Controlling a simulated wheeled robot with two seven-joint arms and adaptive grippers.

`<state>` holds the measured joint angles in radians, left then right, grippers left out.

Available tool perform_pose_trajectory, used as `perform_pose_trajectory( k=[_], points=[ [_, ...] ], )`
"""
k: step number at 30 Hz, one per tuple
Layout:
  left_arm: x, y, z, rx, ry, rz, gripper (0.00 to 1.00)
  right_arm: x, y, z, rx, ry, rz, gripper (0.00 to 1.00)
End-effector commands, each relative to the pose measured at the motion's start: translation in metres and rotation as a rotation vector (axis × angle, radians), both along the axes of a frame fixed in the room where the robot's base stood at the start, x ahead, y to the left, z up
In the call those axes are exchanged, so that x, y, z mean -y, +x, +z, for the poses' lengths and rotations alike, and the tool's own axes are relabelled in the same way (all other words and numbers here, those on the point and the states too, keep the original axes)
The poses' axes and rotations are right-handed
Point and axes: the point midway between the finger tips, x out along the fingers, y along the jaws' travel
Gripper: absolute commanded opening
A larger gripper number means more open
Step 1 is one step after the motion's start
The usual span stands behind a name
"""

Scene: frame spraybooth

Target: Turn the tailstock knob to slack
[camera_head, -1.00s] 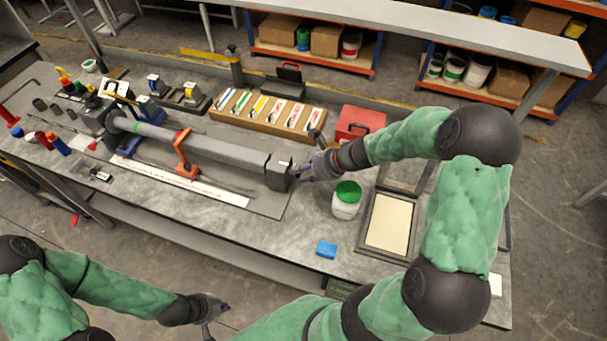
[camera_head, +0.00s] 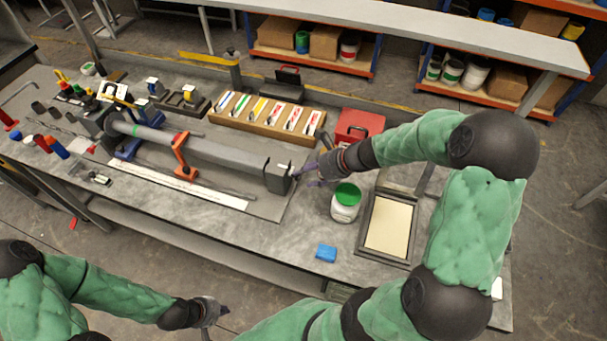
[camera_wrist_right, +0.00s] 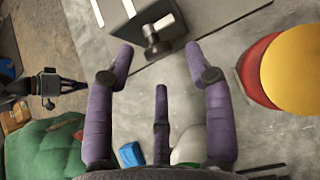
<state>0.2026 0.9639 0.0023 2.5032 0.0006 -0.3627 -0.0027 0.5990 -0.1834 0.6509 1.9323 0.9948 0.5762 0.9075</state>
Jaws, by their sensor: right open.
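The tailstock (camera_head: 279,174) is a dark grey block at the right end of the long grey bar fixture on the bench. Its small metal knob (camera_wrist_right: 156,42) shows on the block's face in the right wrist view, ahead of my fingertips. My right gripper (camera_head: 316,172) is just right of the tailstock. In the right wrist view its purple fingers (camera_wrist_right: 160,68) are spread with nothing between them, and they look apart from the knob. My left gripper (camera_head: 218,312) hangs in front of the bench, away from the fixture; its finger opening is too small to tell.
A green-lidded jar (camera_head: 345,203) stands close to my right gripper. A framed panel (camera_head: 388,228), a blue block (camera_head: 326,253) and a red case (camera_head: 359,126) are nearby. A wooden tray (camera_head: 262,122) of coloured items lies behind the bar.

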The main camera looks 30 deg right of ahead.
Motion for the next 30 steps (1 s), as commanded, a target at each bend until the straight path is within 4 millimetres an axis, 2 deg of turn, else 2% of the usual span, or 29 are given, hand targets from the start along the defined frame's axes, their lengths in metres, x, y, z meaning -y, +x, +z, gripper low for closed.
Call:
perform_pose_trajectory(
  k=[6, 13, 19, 30],
  points=[
    [0.0, 0.0, 0.0, 0.0, 0.0, 0.0, 0.0, 0.022, -0.024, 0.033, 0.002, -0.003, -0.006, 0.53],
    [0.0, 0.0, 0.0, 0.0, 0.0, 0.0, 0.0, 0.037, -0.044, 0.057, 0.0, -0.002, -0.003, 0.53],
    [0.0, 0.0, 0.0, 0.0, 0.0, 0.0, 0.0, 0.042, -0.051, 0.065, -0.002, 0.0, -0.001, 0.53],
    [0.0, 0.0, 0.0, 0.0, 0.0, 0.0, 0.0, 0.042, -0.051, 0.065, -0.002, 0.0, -0.001, 0.53]
  ],
)
